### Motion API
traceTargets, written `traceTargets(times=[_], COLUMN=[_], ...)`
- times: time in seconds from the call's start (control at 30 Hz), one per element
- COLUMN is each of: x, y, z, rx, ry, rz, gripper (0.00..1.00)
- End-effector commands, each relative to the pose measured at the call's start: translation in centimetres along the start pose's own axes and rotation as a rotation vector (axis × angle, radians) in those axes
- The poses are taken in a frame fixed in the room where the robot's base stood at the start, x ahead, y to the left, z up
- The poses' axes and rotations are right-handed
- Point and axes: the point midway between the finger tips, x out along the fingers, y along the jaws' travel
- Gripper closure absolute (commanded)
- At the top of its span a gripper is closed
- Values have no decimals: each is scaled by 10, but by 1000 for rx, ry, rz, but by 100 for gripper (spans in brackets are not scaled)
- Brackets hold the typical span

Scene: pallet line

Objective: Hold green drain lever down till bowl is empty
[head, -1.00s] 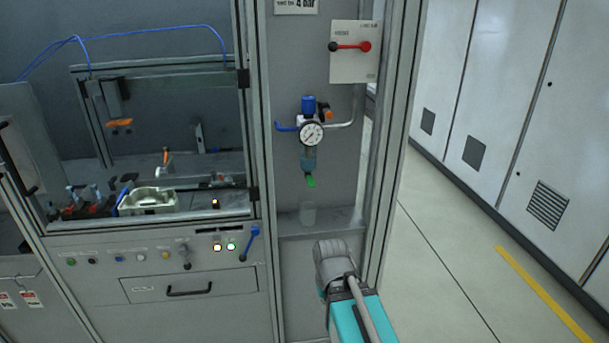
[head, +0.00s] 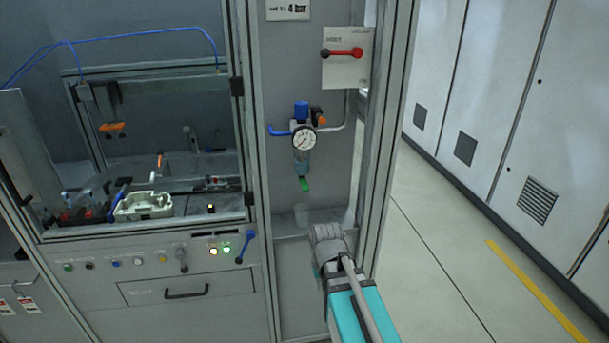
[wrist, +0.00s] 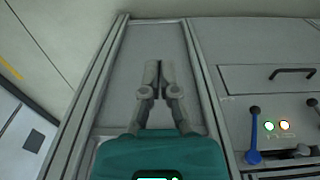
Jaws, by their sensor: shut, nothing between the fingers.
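The green drain lever (head: 304,184) sits at the bottom of the clear filter bowl (head: 301,163), under the round pressure gauge (head: 304,139) on the grey panel. How much liquid the bowl holds is too small to tell. A pale translucent cup (head: 302,214) stands on the ledge below the lever. My arm shows below and to the right of the lever in the head view, apart from it. My gripper (wrist: 160,66) shows in the wrist view, shut and empty, in front of a plain grey panel. The lever is not in the wrist view.
A red-handled switch (head: 345,53) and a blue regulator knob (head: 301,111) are above. A blue lever (head: 245,246) and lit buttons are on the left cabinet, which also shows a drawer handle (head: 186,291). Upright metal frame posts flank the panel. Open floor lies to the right.

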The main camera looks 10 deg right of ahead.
Motion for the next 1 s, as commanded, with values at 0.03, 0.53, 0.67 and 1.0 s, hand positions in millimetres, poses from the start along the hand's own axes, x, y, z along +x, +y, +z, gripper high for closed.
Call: traceTargets(times=[0.03,0.53,0.67,1.0], x=[-19,-114,-138,-203], y=[0,3,2,2], z=[-13,-101,-124,-183], rx=[0,4,4,3], ry=[9,99,122,183], rz=[0,1,1,1], gripper=[100,100,100,100])
